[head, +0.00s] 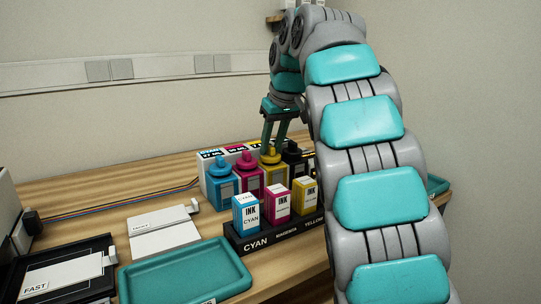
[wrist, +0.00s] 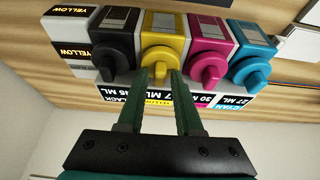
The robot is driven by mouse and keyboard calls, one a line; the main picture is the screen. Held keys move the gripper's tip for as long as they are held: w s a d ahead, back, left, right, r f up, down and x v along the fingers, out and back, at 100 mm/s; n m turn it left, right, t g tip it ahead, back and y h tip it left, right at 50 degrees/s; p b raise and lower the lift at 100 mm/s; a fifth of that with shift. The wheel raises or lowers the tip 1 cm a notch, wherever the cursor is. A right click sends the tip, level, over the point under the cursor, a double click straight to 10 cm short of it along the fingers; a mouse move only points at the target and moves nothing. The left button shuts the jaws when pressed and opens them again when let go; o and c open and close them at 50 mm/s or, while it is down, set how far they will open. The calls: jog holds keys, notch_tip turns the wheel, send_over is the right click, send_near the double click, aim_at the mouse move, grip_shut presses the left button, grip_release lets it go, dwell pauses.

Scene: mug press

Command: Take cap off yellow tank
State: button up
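The yellow tank (head: 275,172) stands in the back row of ink tanks, between the magenta and black ones. Its yellow cap (head: 270,155) is on top; the cap (wrist: 161,65) also shows in the wrist view, with the tank body (wrist: 166,22) beyond it. My gripper (head: 273,146) points down over the yellow tank. In the wrist view, my gripper's two green fingers (wrist: 161,75) are apart, with their tips to either side of the cap's knob. I cannot tell whether they touch it.
The cyan tank (head: 221,182), magenta tank (head: 248,178) and black tank (head: 294,160) stand close beside the yellow one. A black holder (head: 260,241) with three ink boxes is in front. A teal tray (head: 185,272) lies at the front left.

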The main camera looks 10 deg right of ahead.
grip_shut()
dwell(0.5)
